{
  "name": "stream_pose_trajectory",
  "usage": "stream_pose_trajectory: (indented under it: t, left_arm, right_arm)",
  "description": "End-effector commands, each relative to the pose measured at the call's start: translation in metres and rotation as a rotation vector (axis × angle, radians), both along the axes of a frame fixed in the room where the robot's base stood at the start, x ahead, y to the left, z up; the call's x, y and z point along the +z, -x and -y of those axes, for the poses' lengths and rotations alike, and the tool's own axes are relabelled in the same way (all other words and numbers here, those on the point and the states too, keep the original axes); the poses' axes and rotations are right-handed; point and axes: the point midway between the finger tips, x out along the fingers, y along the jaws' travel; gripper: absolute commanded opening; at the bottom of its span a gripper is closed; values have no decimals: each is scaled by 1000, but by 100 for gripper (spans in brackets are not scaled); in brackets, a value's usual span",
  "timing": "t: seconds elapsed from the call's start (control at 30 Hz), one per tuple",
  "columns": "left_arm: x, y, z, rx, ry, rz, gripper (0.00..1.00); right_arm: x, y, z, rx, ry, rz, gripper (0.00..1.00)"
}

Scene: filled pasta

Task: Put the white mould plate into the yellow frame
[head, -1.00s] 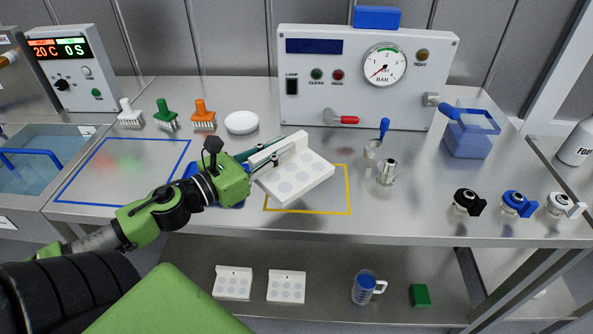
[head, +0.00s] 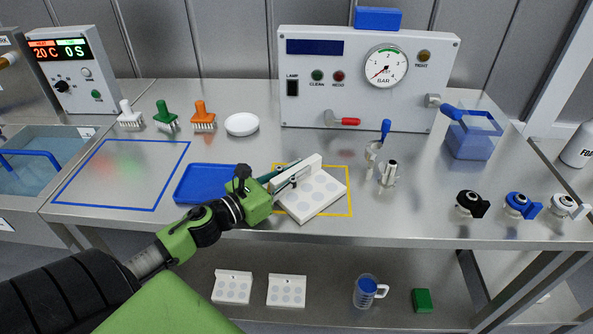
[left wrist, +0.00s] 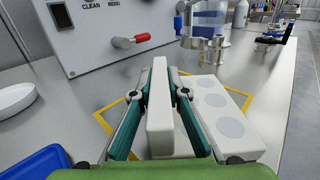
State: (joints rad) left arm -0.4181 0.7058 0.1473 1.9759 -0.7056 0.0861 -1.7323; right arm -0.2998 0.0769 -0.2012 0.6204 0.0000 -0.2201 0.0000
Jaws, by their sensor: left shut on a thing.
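The white mould plate (head: 312,197) has round grey recesses and a raised upright bar along one edge. My left gripper (head: 287,178) is shut on that bar, and the left wrist view shows the bar between the two fingers (left wrist: 160,100). The plate (left wrist: 215,108) is over the yellow frame (head: 350,205), an outline on the steel table. It is turned at an angle to the outline, and its front corner reaches past the front line. I cannot tell whether it touches the table. The frame's corner also shows in the left wrist view (left wrist: 103,118). My right gripper is not in view.
A blue tray (head: 205,183) lies left of the plate. Small metal fittings (head: 388,172) stand close to its right. A panel with a gauge (head: 365,80) stands behind. An empty blue outline (head: 70,204) is at left. Two similar white plates (head: 232,287) lie on the lower shelf.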

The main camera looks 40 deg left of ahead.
Motion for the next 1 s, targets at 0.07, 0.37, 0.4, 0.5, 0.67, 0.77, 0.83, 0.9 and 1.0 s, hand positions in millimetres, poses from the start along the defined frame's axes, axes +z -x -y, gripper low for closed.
stream_pose_trajectory:
  t: [0.07,0.37,0.4,0.5,0.67,0.77,0.83,0.9,1.0]
  left_arm:
    - [2,0,0,0,0,2,0]
    - [-2,0,0,0,0,0,32]
    - [-2,0,0,0,0,0,32]
    - [-2,0,0,0,0,0,32]
    - [2,0,0,0,0,0,32]
    - [-1,8,-2,1,1,-2,32]
    - [-1,17,-4,1,1,-2,32]
    - [-1,26,-7,3,1,-3,32]
    - [-1,41,-10,3,3,-3,32]
  right_arm:
    - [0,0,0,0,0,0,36]
    - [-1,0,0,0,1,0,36]
    - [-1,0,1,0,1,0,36]
    - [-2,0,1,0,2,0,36]
    - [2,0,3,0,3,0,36]
    - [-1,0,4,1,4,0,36]
    - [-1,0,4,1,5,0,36]
    - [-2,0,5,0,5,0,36]
    - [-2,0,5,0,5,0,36]
